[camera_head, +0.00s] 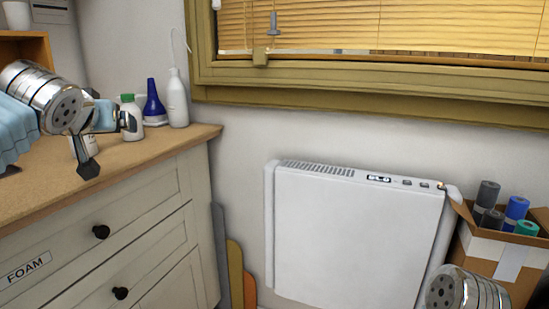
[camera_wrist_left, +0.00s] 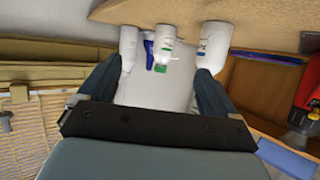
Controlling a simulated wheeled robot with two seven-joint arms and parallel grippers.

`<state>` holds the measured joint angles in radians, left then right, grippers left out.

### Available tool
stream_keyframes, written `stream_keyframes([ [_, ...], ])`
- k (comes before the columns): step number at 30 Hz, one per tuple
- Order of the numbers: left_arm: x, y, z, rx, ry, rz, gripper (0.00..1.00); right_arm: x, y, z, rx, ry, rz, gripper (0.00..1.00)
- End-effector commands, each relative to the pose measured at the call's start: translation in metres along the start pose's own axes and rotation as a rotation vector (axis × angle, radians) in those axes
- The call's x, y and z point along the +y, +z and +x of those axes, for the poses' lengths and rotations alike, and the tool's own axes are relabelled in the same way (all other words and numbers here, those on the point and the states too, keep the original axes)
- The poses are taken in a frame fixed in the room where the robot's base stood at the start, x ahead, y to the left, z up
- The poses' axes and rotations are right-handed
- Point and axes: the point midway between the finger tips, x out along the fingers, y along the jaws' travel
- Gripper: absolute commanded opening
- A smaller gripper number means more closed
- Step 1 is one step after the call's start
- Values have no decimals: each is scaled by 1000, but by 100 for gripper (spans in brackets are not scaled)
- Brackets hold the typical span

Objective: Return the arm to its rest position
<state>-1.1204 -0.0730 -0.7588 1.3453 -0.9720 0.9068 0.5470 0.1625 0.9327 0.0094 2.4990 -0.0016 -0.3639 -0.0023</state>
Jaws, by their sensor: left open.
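My left gripper (camera_head: 108,145) is at the left of the head view, above the wooden counter top (camera_head: 130,160). Its jaws are spread apart and I see nothing held in them. In the left wrist view the two dark fingers of my left gripper (camera_wrist_left: 155,82) stand wide apart, with bottles showing beyond them. A metallic part of my right arm (camera_head: 465,290) shows at the bottom right of the head view. My right gripper is outside both views.
On the counter stand a white bottle (camera_head: 177,100), a blue bottle (camera_head: 153,103) and a green-capped bottle (camera_head: 131,108). Another white bottle (camera_head: 86,146) is partly hidden by my gripper. A white heater (camera_head: 350,235) and a box of rolls (camera_head: 490,246) stand at the right.

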Motion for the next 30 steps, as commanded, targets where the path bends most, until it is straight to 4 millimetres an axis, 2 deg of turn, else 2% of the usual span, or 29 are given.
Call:
stream_keyframes([
  [5,24,15,14,-23,22,53,92,0,0,0,-1,0,0,91],
  [11,62,42,36,-63,66,127,92,0,0,0,-1,0,0,91],
  [17,109,95,72,-138,129,217,92,-1,0,-1,-2,-1,-1,91],
  [20,135,140,98,-202,174,263,92,-2,1,-2,-2,-1,-1,91],
  [23,162,209,129,-300,233,306,92,-2,1,-2,-2,-1,-1,91],
  [24,172,242,141,-346,260,316,92,-2,1,-3,-3,-2,-1,91],
  [26,182,293,156,-417,297,320,92,-3,1,-3,-3,-2,-2,91],
  [27,186,327,163,-463,320,316,92,-3,1,-4,-3,-2,-2,91],
  [29,191,380,170,-537,351,301,92,-3,1,-4,-3,-2,-2,91],
  [30,192,415,173,-587,370,286,92,-4,1,-4,-3,-2,-2,91],
])
